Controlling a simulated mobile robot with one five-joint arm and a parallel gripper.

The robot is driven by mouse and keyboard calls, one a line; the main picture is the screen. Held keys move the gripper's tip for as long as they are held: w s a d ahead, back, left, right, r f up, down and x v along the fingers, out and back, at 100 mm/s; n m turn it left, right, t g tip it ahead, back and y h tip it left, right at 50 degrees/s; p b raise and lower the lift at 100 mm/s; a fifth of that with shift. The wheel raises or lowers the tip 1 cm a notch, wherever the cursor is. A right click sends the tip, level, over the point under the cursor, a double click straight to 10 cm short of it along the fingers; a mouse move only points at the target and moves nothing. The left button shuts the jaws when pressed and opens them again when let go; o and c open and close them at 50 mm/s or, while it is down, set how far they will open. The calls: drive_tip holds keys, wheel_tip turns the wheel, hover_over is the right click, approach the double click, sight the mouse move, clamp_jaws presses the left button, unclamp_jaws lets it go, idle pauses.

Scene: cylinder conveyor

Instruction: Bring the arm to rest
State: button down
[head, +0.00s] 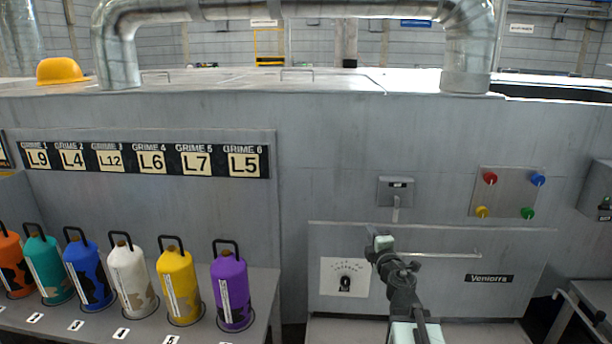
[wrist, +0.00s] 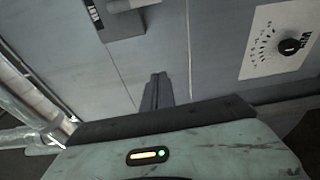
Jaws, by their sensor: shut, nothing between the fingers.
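My arm (head: 402,285) rises from the bottom of the head view, in front of the grey machine front. Its pale end is near the dial plate and the horizontal bar, and the fingers cannot be made out there. In the wrist view my gripper (wrist: 157,84) is shut and empty, its two dark fingers together. It points toward the grey panel; I cannot tell the exact gap to it.
A dial plate (head: 345,278) is left of my arm, a bar (head: 455,254) to its right and a small switch box (head: 396,190) above. Several colored cylinders, including a purple one (head: 231,290), stand on the left shelf. Colored knobs are on a plate (head: 508,190) at right.

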drive_tip(key=s+f+m+g+h, duration=0.3)
drive_tip(key=s+f+m+g, duration=0.15)
drive_tip(key=f+m, duration=0.35)
drive_tip(key=s+f+m+g+h, duration=0.3)
drive_tip(key=f+m+g, duration=0.2)
drive_tip(key=f+m, duration=0.35)
drive_tip(key=s+a+f+m+g+y, duration=0.1)
drive_tip(key=s+a+f+g+y, duration=0.1)
drive_tip(key=s, duration=0.6)
drive_tip(key=s+a+f+m+g+y, duration=0.1)
drive_tip(key=s+a+f+g+y, duration=0.2)
drive_tip(key=s+a+f+g, duration=0.2)
drive_tip(key=s+a+g, duration=0.1)
drive_tip(key=s, duration=0.2)
drive_tip(key=shift+a, duration=0.35)
drive_tip(key=shift+f+m+g, duration=0.1)
drive_tip(key=shift+m+g, duration=0.15)
